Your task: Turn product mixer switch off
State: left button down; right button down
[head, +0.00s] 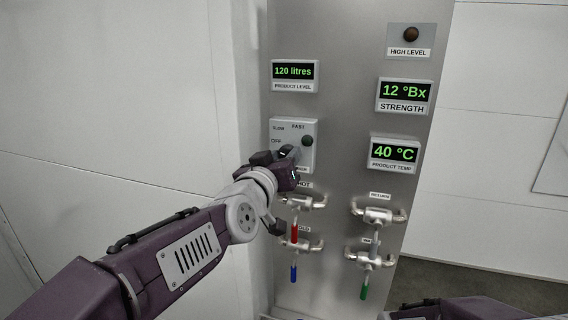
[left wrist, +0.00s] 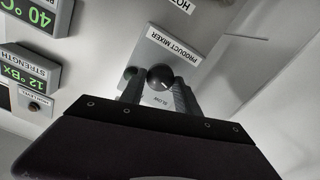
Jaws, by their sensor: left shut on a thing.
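The product mixer switch is a grey plate (head: 309,125) marked OFF, SLOW and FAST on a steel panel. It also shows upside down in the left wrist view (left wrist: 170,50). Its round dark knob (left wrist: 160,77) has a white mark, whose setting I cannot read surely. A dark green lamp (head: 308,141) sits at the plate's right side. My left gripper (head: 287,154) is at the plate and hides part of it. Its two fingers (left wrist: 159,85) are shut on the knob, one on each side. My right gripper is not in view.
Below the switch are hot and cold valves with a red handle (head: 294,233) and a blue handle (head: 293,273). To their right is a valve with a green handle (head: 364,291). Displays for product level (head: 294,76), strength (head: 404,96) and product temp (head: 394,154) surround the switch.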

pick_arm(q)
jog(key=shift+f+n+b, duration=0.1)
jog(key=shift+n+b, duration=0.4)
jog(key=shift+n, duration=1.1)
jog(key=c, duration=0.9)
grip_release()
jog(key=p+v, duration=0.9)
